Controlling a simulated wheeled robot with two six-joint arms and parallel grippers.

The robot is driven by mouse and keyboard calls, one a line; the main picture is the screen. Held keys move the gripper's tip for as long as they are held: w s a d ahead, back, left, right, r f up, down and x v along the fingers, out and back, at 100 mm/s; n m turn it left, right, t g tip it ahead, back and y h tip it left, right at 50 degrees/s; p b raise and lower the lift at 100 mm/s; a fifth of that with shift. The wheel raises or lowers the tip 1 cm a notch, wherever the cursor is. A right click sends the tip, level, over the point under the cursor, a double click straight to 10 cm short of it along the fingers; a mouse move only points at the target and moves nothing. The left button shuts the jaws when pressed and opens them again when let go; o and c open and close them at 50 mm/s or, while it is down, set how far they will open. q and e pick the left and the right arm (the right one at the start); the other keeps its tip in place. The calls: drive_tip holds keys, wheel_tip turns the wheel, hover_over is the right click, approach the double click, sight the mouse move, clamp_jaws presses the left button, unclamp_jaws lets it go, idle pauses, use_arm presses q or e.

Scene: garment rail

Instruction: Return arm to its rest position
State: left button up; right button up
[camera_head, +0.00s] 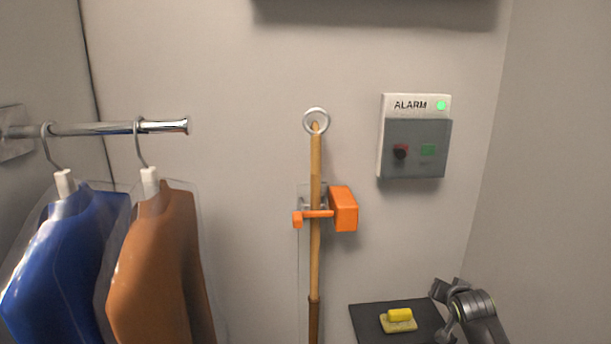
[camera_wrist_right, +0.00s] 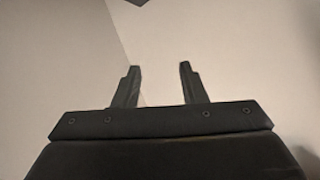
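My right gripper shows in the right wrist view (camera_wrist_right: 158,85) with its two dark fingers spread apart and nothing between them; only pale wall is beyond. In the head view my right gripper (camera_head: 443,292) is at the lower right, beside the right edge of a dark shelf (camera_head: 366,316). It appears clear of the yellow block (camera_head: 399,316) on that shelf. My left gripper and arm are outside the head view.
A chrome rail (camera_head: 100,128) at left holds a blue garment (camera_head: 60,260) and a brown garment (camera_head: 155,270) in clear covers. A wooden pole (camera_head: 315,170) stands in an orange clip (camera_head: 343,208) on the wall. An alarm box (camera_head: 414,135) with a green light hangs at right.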

drive_tip(key=w+a+r+n+t+y, duration=0.2)
drive_tip(key=w+r+n+t, duration=0.1)
drive_tip(key=r+n+t, duration=0.55)
drive_tip(key=s+d+f+g+h, duration=0.1)
drive_tip(key=s+f+g, duration=0.25)
drive_tip(key=f, duration=0.75)
drive_tip(key=s+d+f+g, duration=0.15)
drive_tip(key=s+f, duration=0.25)
drive_tip(key=f, duration=0.7)
drive_tip(key=s+f+m+g+b, duration=0.1)
drive_tip(key=s+f+g, duration=0.2)
drive_tip(key=s+f, duration=0.8)
drive_tip(key=s+f+g+b, duration=0.1)
drive_tip(key=s+f+g, duration=0.2)
drive_tip(key=s+f, duration=0.75)
drive_tip(key=s+a+f+g, duration=0.2)
drive_tip(key=s+f, duration=0.4)
drive_tip(key=s, duration=0.6)
drive_tip(key=s+a+f+m+g, duration=0.1)
drive_tip(key=s+f, duration=0.5)
drive_tip(key=s, duration=0.7)
drive_tip(key=s+a+f+g, duration=0.3)
drive_tip(key=s+f, duration=0.4)
drive_tip(key=s, duration=0.6)
drive_tip(key=shift+m+g+b, duration=0.35)
drive_tip(key=shift+g+b, duration=0.05)
drive_tip(key=shift+g, duration=0.45)
drive_tip(key=shift+s+f, duration=0.1)
